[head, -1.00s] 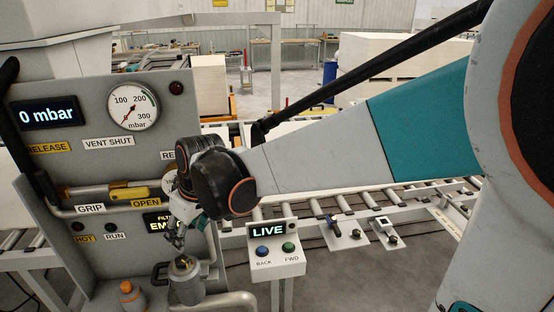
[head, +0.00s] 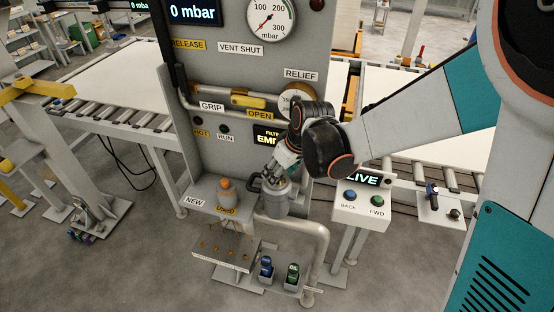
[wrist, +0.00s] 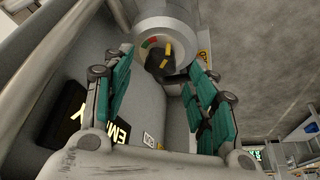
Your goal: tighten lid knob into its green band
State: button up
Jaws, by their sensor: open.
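The filter canister (head: 275,203) stands grey and upright at the front of the panel, with a dark handle on its left. In the wrist view its lid knob (wrist: 157,64) is a dark round part with yellow marks. A short green band (wrist: 146,44) with red beside it lies on the grey lid. The yellow marks appear to the right of the green. My gripper (head: 279,170) is just above the canister. In the wrist view my gripper (wrist: 160,75) is open and empty, its teal fingers apart on either side of the knob. Contact cannot be told.
The grey panel (head: 235,70) rises close behind the canister. An orange-topped part (head: 225,196) stands left on the ledge. A grey pipe (head: 318,238) curves at the right. The control box (head: 361,201) is further right. Blue and green containers (head: 266,267) stand below.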

jog(key=shift+x, duration=0.95)
jog(key=c, duration=1.1)
jog(key=shift+o, duration=0.2)
jog(key=shift+s+m+b, duration=0.1)
jog(key=shift+m+b, duration=0.4)
jog(key=shift+m+h, duration=0.4)
jog(key=shift+m, duration=0.2)
jog(key=o, duration=1.1)
jog(key=shift+c, duration=0.2)
